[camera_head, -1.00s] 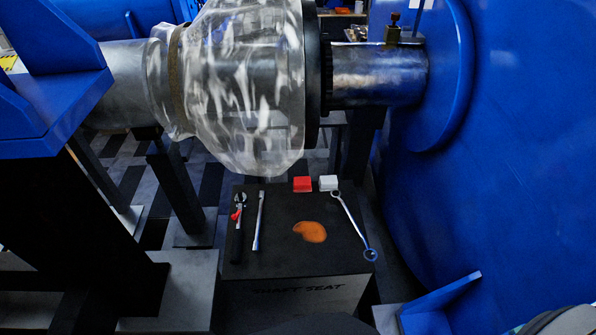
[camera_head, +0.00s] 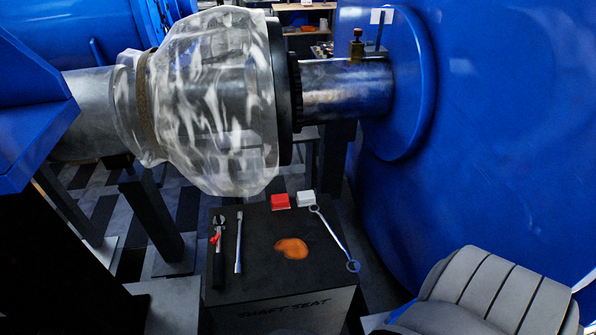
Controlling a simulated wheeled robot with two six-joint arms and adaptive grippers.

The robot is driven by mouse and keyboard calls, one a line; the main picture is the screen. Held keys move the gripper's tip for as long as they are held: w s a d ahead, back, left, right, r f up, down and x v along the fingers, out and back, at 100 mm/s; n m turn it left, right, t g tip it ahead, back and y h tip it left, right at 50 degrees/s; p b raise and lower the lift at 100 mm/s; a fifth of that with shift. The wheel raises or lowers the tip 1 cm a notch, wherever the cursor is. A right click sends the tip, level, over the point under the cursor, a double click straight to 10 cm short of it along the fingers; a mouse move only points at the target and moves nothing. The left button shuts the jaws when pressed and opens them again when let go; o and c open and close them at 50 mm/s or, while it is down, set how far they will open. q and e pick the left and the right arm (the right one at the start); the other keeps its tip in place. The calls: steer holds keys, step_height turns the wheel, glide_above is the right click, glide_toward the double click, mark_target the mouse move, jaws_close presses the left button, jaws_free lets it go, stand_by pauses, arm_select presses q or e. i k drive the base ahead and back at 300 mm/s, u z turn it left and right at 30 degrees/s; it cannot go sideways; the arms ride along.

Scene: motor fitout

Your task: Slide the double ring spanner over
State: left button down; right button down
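The double ring spanner (camera_head: 334,239) lies at a slant along the right side of the black-topped stand (camera_head: 262,274). It is silver, with a ring at each end; the near ring lies close to the stand's right edge. Nothing touches it. A grey ribbed part at the lower right looks like a part of my own arm. Neither of my grippers shows in the view.
On the stand are a ratchet-like tool (camera_head: 218,250) with a red part, a slim metal bar tool (camera_head: 239,242), an orange patch (camera_head: 291,248), a red block (camera_head: 280,201) and a white block (camera_head: 306,198). The wrapped shaft (camera_head: 205,100) hangs above and behind.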

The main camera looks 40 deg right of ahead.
mark_target(356, 266)
steer(key=u, duration=0.35)
steer(key=i, duration=0.15)
steer(key=z, duration=2.5)
